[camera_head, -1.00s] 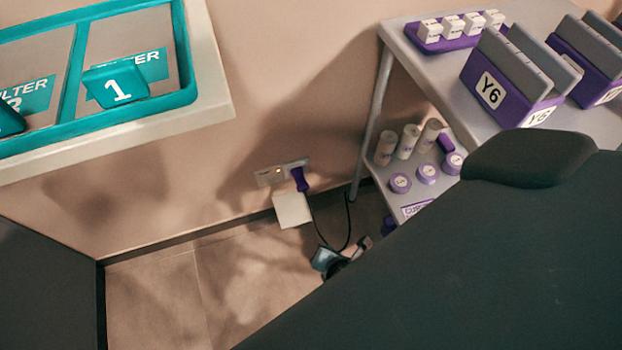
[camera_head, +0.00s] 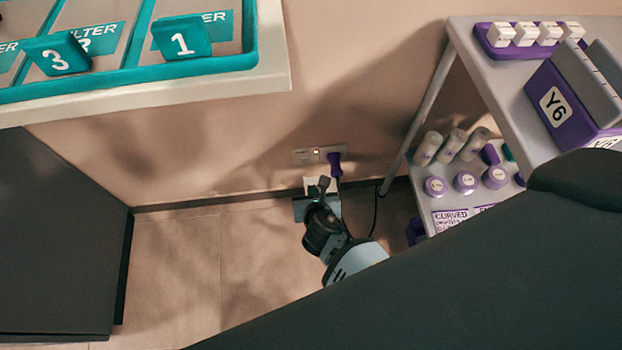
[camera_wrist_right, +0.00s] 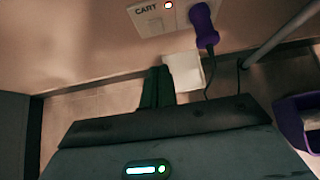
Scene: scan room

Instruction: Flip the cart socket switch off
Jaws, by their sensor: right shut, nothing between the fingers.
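The cart socket (camera_head: 303,157) is a pale wall plate low on the wall, with a small lit red-orange light and a purple plug (camera_head: 335,163) in its right part. The switch's position is too small to tell. My right gripper (camera_head: 322,184) is just below the socket in the head view, shut and empty. Its dark fingers (camera_wrist_right: 158,72) point up towards the plate in the wrist view, apart from it in the picture. My left gripper is not in view.
A white block (camera_wrist_right: 186,72) sits below the socket, beside my right fingers. A dark cable hangs from the plug. A grey cart (camera_head: 480,75) with purple-capped bottles and racks stands right. A pale shelf with a teal tray (camera_head: 262,45) is upper left, above a dark cabinet (camera_head: 60,240).

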